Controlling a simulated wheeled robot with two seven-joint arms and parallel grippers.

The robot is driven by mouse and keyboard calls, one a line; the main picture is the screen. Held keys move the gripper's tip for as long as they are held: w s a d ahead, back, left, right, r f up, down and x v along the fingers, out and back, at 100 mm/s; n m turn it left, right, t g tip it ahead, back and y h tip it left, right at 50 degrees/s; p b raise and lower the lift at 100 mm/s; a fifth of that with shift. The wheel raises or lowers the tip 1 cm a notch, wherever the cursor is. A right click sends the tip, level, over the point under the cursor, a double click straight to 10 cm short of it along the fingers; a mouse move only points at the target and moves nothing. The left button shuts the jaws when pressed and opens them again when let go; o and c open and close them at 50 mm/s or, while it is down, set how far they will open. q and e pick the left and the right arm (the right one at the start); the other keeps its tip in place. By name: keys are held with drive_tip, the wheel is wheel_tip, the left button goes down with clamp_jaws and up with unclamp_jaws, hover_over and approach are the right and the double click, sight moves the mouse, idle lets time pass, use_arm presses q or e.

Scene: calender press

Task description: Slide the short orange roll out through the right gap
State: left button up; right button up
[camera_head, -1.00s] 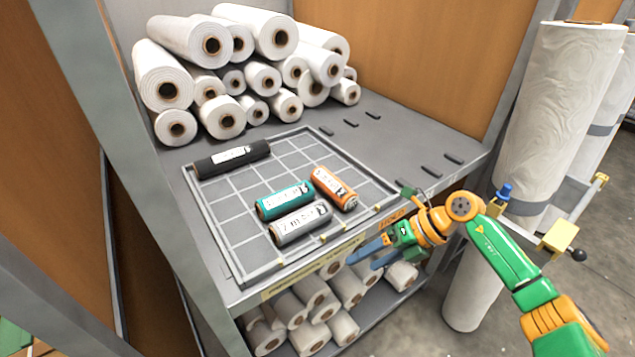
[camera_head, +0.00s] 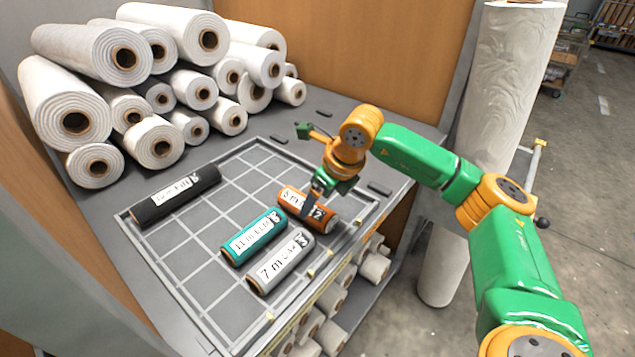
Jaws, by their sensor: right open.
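The short orange roll (camera_head: 297,203) lies in the gridded tray (camera_head: 212,316), towards its right side. My right gripper (camera_head: 308,205) is over the orange roll from above, its dark fingers at the roll and hiding part of its label. It is open; I cannot tell whether the fingers touch the roll. A teal roll (camera_head: 254,238) lies to the left of and nearer than the orange one, and a grey roll (camera_head: 280,263) lies nearer still. A black roll (camera_head: 175,196) lies along the tray's far left edge. My left gripper is not in view.
White rolls (camera_head: 160,141) are stacked at the back left of the shelf, and more (camera_head: 334,303) lie on the shelf below. Dark slots (camera_head: 380,188) mark the grey shelf right of the tray. A tall white roll (camera_head: 510,85) stands at the right. The tray's near-left cells are empty.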

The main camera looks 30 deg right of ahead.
sight(316, 207)
drive_tip(key=x, duration=0.3)
drive_tip(key=shift+s+p, duration=0.25)
drive_tip(key=shift+p, duration=0.05)
drive_tip(key=shift+w+f, duration=0.25)
drive_tip(key=shift+f, duration=0.05)
drive_tip(key=shift+s+r, duration=0.1)
drive_tip(key=shift+s, duration=0.05)
drive_tip(key=c, duration=1.2)
drive_tip(key=s, duration=0.2)
drive_tip(key=s+d, duration=0.1)
drive_tip(key=s, duration=0.1)
drive_tip(key=s+d, duration=0.1)
drive_tip(key=s, duration=0.1)
drive_tip(key=shift+s+d, duration=0.2)
drive_tip(key=shift+s, duration=0.05)
drive_tip(key=o, duration=1.5)
